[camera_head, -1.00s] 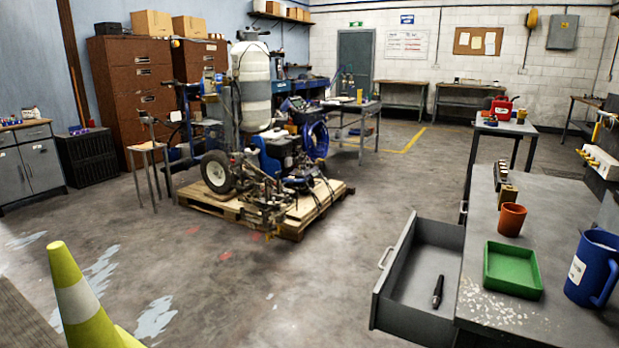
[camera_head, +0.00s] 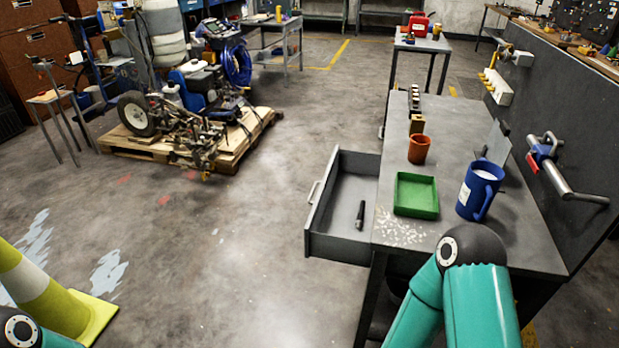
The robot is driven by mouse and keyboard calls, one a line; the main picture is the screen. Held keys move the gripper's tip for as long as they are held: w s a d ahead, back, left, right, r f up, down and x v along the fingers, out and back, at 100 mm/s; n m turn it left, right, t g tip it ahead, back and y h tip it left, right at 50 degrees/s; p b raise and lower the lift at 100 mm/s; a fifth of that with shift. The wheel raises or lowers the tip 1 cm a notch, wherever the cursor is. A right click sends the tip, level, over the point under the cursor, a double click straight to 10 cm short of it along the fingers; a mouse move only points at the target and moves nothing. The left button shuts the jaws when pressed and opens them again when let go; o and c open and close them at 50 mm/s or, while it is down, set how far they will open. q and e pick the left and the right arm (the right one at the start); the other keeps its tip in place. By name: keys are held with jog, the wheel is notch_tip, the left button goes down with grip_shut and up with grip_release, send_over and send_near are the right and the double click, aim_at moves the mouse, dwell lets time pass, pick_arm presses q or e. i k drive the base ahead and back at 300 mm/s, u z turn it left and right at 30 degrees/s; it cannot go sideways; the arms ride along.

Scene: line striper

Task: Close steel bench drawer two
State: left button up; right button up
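A steel bench (camera_head: 455,203) stands at the right in the head view. A grey drawer (camera_head: 334,245) is pulled out from its left side, with a light bar handle (camera_head: 312,192) on its front. A dark pen-like object (camera_head: 360,214) lies inside the drawer. My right arm's teal links rise at the bottom right, in front of the bench's near end. A bit of my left arm shows at the bottom left corner. Neither gripper is in view.
On the bench are a green tray (camera_head: 415,212), a blue mug (camera_head: 478,190) and an orange cup (camera_head: 419,150). A yellow-green cone (camera_head: 45,290) stands at lower left. The line striper (camera_head: 185,90) sits on a pallet (camera_head: 235,147). The floor left of the drawer is clear.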

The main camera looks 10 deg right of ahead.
aim_at(351, 177)
jog(key=u, duration=0.05)
jog(key=k, duration=0.95)
jog(key=u, duration=0.55)
jog(key=i, duration=2.6)
jog(key=z, duration=2.35)
jog(key=i, duration=0.2)
jog(key=z, duration=0.75)
